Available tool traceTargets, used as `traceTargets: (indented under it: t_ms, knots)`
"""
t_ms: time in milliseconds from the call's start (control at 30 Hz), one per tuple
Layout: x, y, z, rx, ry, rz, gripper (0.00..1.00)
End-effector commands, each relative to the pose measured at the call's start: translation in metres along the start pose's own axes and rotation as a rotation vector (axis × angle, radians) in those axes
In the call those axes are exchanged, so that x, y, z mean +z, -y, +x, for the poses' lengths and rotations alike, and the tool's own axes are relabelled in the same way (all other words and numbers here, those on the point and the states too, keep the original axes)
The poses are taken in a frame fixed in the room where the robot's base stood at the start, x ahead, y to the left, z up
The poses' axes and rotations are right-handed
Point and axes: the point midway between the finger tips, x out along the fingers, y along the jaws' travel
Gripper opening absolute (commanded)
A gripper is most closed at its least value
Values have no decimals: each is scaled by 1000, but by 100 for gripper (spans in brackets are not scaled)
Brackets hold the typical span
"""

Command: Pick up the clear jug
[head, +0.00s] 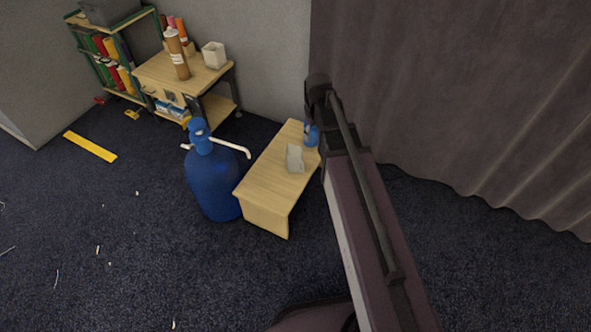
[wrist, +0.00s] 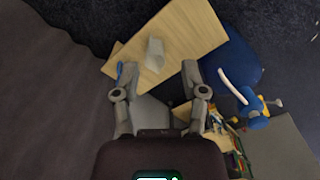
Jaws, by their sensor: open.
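A pale grey, see-through vessel, which looks like the clear jug (head: 295,158), stands on a small wooden table (head: 265,180). It also shows in the wrist view (wrist: 154,54), beyond the fingertips and near the middle of the picture. No handle can be made out. My gripper (wrist: 160,76) is open, with nothing held between its fingers. The jug lies ahead of the gap and apart from it. In the head view my arm covers the space right of the table, and the fingers cannot be made out there.
A small blue object (head: 311,135) stands at the table's far right end, close to my arm. A large blue vessel (head: 212,185) with a white pipe stands against the table's left side. Behind are a wooden cart (head: 205,75) and shelves. A dark curtain (head: 450,90) hangs at right.

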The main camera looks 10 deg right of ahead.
Motion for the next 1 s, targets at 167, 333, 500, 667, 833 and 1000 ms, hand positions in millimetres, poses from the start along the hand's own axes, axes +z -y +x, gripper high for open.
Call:
traceTargets:
  t_ms: [167,333,500,667,833,1000]
  knots:
    - [-28,-8,45,0,0,-50,55]
    - [-50,-14,78,0,0,-99,55]
    - [-72,-21,110,0,0,-148,55]
    - [-93,-27,140,0,0,-193,55]
    - [-115,-33,173,0,0,-242,55]
    - [-136,-39,202,0,0,-288,55]
